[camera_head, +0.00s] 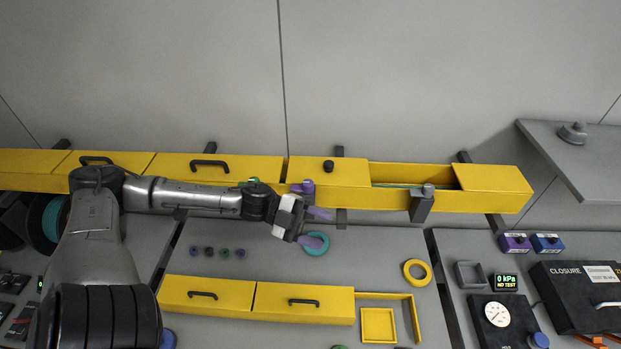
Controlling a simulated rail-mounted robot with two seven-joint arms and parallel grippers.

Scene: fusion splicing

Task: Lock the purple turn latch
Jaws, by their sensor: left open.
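The purple turn latch (303,187) sits on the front side of the long yellow duct, near the left end of a lid with a black knob. It is small in the head view, and I cannot tell its turn position. My left gripper (319,228) has two pale purple fingers spread apart. It is open and appears empty, just below and to the right of the latch in the picture. No contact with the latch shows. My right gripper is not in view.
The yellow duct (480,202) runs along the wall, with an open stretch right of the knobbed lid. A teal ring (324,249) lies partly behind a left finger. A yellow ring (417,272), lower yellow boxes (300,313) and several small caps (209,252) are on the grey bench.

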